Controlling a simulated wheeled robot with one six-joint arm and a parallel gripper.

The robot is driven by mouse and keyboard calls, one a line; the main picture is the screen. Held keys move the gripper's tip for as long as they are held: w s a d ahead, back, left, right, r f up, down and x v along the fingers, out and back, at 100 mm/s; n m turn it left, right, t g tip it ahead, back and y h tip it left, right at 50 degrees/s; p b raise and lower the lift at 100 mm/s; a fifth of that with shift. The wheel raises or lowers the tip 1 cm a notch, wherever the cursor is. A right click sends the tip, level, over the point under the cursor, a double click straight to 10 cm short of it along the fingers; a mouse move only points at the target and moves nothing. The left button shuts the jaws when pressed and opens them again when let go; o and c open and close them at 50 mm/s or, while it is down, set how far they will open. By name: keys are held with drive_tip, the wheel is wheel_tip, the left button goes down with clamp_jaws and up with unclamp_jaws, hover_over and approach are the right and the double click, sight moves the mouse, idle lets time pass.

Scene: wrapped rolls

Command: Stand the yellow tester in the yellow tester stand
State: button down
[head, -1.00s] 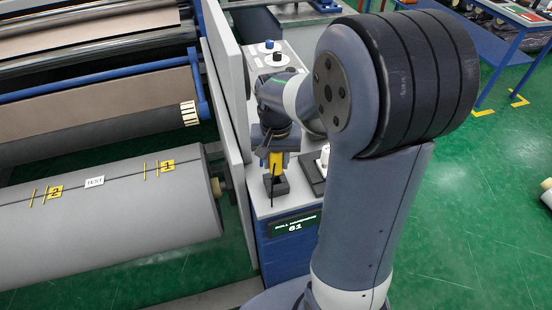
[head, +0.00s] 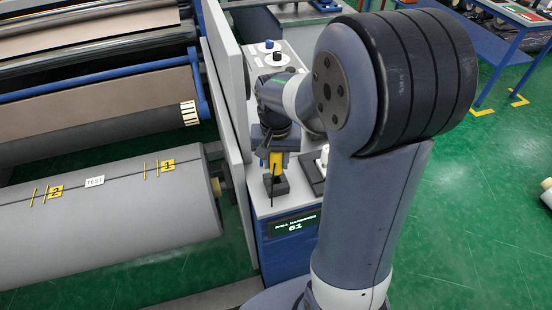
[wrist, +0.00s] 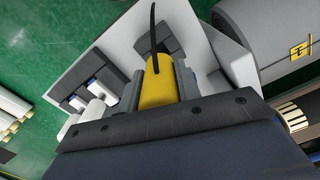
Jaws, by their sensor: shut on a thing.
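The yellow tester (head: 277,161) is upright in my gripper (head: 276,154), which is shut on it above the cabinet top. In the wrist view, the tester (wrist: 158,84) sits between my two fingers (wrist: 157,88), and a thin black probe or lead runs from its far end. A small dark block (head: 280,188), which looks like the tester stand, is right below the tester in the head view. I cannot tell whether the tester's lower end is inside it or just above or in front of it. No yellow marking shows on the block.
A black tray (head: 313,184) with white items stands right of the block. The cabinet's labelled front (head: 294,224) lies below. A tall grey panel (head: 229,130) stands close on the left, beside a large grey roll (head: 110,210). Green floor is open on the right.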

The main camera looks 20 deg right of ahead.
sight(276, 169)
drive_tip(key=shift+f+b, duration=1.55)
drive_tip(key=shift+f, duration=0.6)
drive_tip(key=c, duration=0.9)
unclamp_jaws()
drive_tip(key=shift+c, duration=0.2)
drive_tip(key=shift+r, duration=0.1)
wheel_tip(276, 169, up, 11)
drive_tip(key=shift+f, duration=0.1)
drive_tip(key=shift+f, duration=0.15)
wheel_tip(276, 169, down, 11)
drive_tip(key=shift+r, duration=0.2)
drive_tip(key=shift+r+p, duration=0.35)
drive_tip(key=shift+r, duration=0.05)
drive_tip(key=shift+f, duration=0.15)
